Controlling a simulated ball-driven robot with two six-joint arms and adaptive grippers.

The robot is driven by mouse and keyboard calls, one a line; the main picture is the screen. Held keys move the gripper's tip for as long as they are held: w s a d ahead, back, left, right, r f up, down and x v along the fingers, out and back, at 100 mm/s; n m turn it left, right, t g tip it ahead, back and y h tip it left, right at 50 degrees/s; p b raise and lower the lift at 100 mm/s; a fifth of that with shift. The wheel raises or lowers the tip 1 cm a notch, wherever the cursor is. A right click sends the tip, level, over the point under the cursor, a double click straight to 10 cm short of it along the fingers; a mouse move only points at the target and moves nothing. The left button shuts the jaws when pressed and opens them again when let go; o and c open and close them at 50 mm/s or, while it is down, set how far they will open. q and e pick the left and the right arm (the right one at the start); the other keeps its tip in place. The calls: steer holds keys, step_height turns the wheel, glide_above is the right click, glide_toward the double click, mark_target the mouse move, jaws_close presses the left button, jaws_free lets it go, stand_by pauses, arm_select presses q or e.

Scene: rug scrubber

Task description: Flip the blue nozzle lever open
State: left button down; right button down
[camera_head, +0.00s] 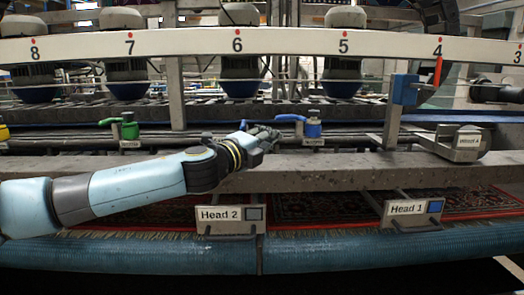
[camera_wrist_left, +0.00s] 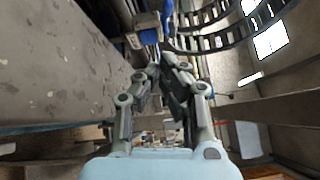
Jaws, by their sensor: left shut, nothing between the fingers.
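The blue nozzle lever (camera_head: 291,118) sticks out to the left from the top of a blue nozzle body (camera_head: 313,129) on the rail behind the grey beam. My left gripper (camera_head: 272,134) is shut and empty, just left of the nozzle body and slightly below the lever's free end. I cannot tell whether it touches the lever. In the left wrist view the shut fingers (camera_wrist_left: 163,64) point toward blue nozzle parts (camera_wrist_left: 149,36) above them, partly hidden by the fingertips. The right gripper is in neither view.
A green nozzle (camera_head: 129,128) stands on the same rail to the left. The Head 2 sign (camera_head: 219,214) and Head 1 sign (camera_head: 407,208) are in front. A blue block (camera_head: 405,89) hangs at the right.

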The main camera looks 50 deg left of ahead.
arm_select(q)
steer(key=shift+s+d+f, duration=0.1)
steer(key=shift+s, duration=1.1)
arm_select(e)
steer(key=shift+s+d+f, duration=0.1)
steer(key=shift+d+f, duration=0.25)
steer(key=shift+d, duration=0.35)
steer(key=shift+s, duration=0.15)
